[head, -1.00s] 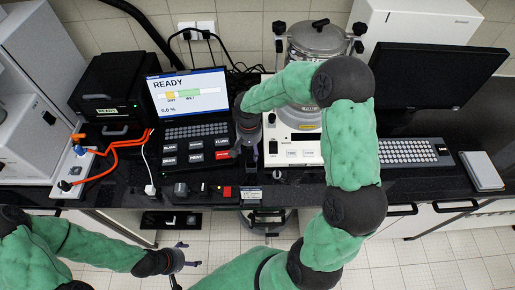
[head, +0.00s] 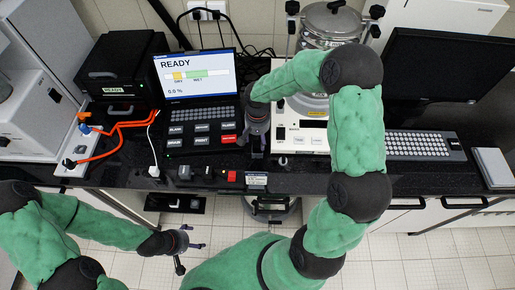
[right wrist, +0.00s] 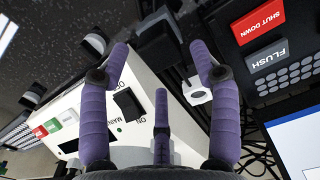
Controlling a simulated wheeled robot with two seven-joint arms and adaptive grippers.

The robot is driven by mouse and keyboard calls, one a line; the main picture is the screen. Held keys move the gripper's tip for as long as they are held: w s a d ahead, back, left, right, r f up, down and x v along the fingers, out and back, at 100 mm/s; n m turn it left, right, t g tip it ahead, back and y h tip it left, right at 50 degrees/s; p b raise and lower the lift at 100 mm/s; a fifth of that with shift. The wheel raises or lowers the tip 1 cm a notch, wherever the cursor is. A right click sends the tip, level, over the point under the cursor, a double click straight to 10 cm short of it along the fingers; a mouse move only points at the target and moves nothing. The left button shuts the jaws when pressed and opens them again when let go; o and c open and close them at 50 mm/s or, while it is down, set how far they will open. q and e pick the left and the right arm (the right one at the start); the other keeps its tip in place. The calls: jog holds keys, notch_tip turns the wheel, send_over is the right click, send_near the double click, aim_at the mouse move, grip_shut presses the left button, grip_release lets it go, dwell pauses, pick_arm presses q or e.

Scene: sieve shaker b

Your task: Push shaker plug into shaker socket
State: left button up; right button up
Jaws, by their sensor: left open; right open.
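My right gripper (head: 257,148) is over the counter, between the keypad and the white sieve shaker (head: 301,138), pointing down. In the right wrist view its purple fingers (right wrist: 160,62) are spread open and hold nothing. A black block (right wrist: 155,42) lies just beyond and between the fingertips. A small pale piece with a dark round centre (right wrist: 197,92) is beside the right finger; I cannot tell for certain whether either is the shaker plug or socket. The shaker's main switch (right wrist: 128,103) is seen between the fingers. My left gripper (head: 188,240) is open and empty, in front of the counter.
A laptop-like console (head: 197,75) reads READY. A power strip (head: 82,148) with orange cables and a white plug (head: 154,171) on the counter are at left. Several small blocks (head: 212,173) line the front edge. A keyboard (head: 415,146) and monitor (head: 447,68) are at right.

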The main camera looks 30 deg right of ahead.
aim_at(258, 143)
notch_tip(258, 143, down, 5)
jog(key=b, duration=0.4)
jog(key=shift+f, duration=0.1)
jog(key=shift+b, duration=0.35)
dwell(1.0)
grip_shut()
jog(key=shift+o, duration=1.6)
grip_release()
notch_tip(258, 143, up, 12)
